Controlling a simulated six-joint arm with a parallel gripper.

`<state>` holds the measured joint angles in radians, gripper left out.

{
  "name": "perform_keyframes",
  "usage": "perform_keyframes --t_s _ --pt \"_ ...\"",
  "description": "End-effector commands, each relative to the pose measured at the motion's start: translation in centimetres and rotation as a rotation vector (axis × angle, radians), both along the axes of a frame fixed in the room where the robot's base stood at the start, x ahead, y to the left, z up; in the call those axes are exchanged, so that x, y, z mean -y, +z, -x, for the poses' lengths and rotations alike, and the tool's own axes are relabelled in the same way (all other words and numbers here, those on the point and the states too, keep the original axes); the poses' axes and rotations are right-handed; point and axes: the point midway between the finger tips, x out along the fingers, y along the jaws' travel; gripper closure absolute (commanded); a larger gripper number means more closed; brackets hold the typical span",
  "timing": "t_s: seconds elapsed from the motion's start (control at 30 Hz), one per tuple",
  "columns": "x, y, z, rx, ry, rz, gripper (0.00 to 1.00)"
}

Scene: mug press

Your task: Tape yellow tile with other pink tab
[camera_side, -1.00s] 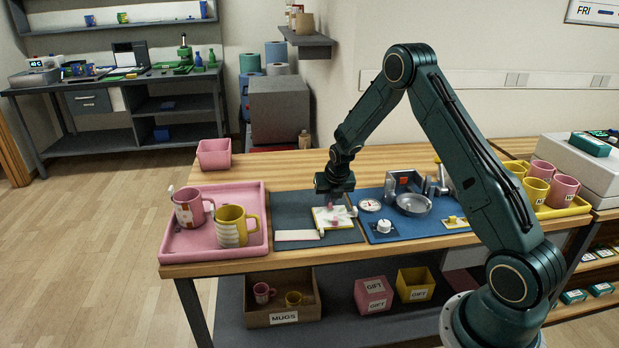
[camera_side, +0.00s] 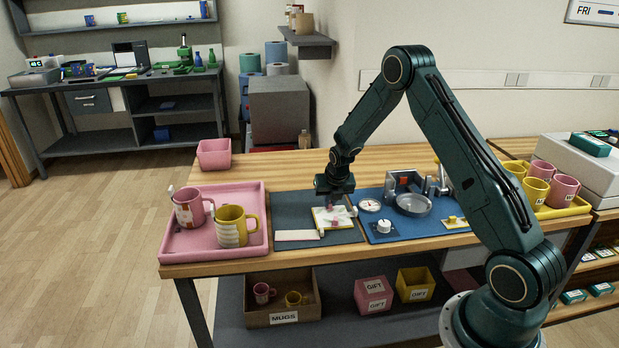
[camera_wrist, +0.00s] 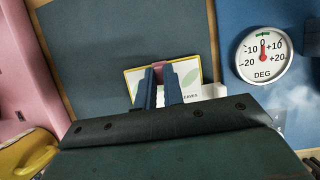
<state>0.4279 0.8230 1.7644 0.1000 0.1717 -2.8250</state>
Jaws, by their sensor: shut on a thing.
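The yellow-edged tile (camera_side: 345,218) lies on the dark grey mat (camera_side: 290,207), with a white face and a green leaf print. It also shows in the wrist view (camera_wrist: 190,73). A pink tab (camera_wrist: 158,65) is between my fingertips in the wrist view. My gripper (camera_side: 334,201) points down over the tile and is shut on this pink tab, at the tile. Whether the tab is stuck to the tile cannot be told. A white tile with a pink edge (camera_side: 297,235) lies at the mat's front left. A small white block (camera_wrist: 213,91) sits at the tile's lower right.
A pink tray (camera_side: 174,241) with a pink mug (camera_side: 189,208) and a yellow mug (camera_side: 232,228) stands left of the mat. A blue mat (camera_side: 415,230) with a dial (camera_side: 370,205), a knob and a metal press lies to the right. The mat's back part is bare.

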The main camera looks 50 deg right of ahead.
Motion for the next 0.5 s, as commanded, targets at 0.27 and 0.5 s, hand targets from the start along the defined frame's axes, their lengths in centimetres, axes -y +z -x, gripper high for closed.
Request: perform_keyframes --t_s 0.27,0.5 --pt "0.0 -0.24 -0.02 0.0 0.0 0.0 1.0" --pt "0.01 -0.45 0.0 0.0 0.0 0.0 1.0"
